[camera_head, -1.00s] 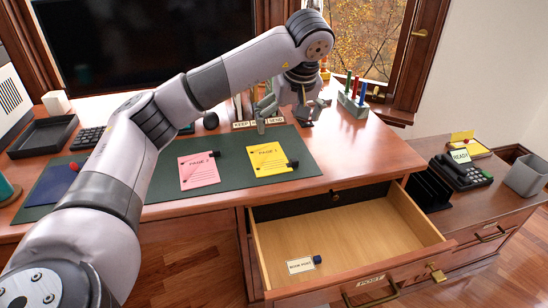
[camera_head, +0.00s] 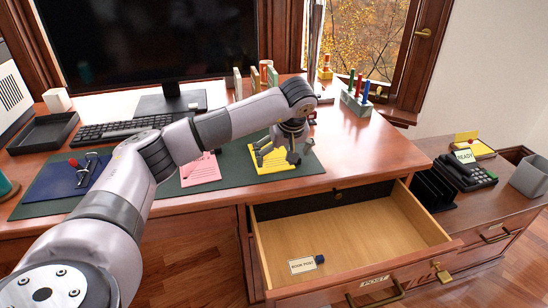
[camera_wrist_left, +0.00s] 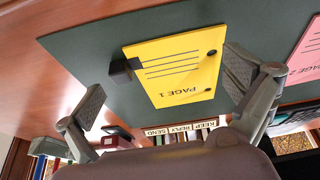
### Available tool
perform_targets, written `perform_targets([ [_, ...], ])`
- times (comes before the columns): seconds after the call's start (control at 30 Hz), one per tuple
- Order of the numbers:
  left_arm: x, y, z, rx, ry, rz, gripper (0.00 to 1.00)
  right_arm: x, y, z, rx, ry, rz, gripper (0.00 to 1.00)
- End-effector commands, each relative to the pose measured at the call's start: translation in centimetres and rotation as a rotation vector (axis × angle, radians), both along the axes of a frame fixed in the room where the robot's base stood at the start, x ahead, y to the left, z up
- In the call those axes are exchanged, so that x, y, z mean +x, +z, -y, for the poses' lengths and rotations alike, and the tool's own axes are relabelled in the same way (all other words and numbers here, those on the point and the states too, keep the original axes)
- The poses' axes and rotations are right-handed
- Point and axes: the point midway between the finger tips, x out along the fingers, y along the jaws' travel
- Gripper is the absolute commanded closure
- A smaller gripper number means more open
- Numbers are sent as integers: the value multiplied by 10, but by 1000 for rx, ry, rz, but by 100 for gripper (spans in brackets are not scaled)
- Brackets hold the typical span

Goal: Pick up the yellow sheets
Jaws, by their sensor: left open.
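The yellow sheets (camera_head: 275,167) lie flat on the green desk mat (camera_head: 235,182), partly hidden by my left gripper (camera_head: 279,157) in the head view. In the left wrist view the yellow sheets (camera_wrist_left: 180,65) read "PAGE 1" and have a black block (camera_wrist_left: 122,71) at one edge. My left gripper (camera_wrist_left: 165,78) is open and empty, pointing down over the sheets, with its fingers on opposite sides of them. The gap between fingers and sheets is hard to judge. My right gripper is not in view.
A pink sheet (camera_head: 199,171) lies left of the yellow ones. The open drawer (camera_head: 345,235) holds a small labelled card (camera_head: 302,265). A keyboard (camera_head: 120,129), a monitor (camera_head: 150,40) and a rack of coloured pegs (camera_head: 357,102) stand behind. The side table holds a black phone (camera_head: 462,172).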

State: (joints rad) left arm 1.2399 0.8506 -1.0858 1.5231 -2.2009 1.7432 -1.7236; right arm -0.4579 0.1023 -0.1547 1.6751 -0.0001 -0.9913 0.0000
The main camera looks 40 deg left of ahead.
Motion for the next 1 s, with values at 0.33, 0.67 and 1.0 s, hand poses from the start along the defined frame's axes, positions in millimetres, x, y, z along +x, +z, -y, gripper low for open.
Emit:
perform_targets([
  [0.33,3,-10,-3,-1,-2,1,0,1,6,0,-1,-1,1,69],
  [0.67,3,-10,-3,-1,-1,1,21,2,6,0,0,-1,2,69],
  [1.0,3,-10,-3,-1,0,0,44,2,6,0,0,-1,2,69],
])
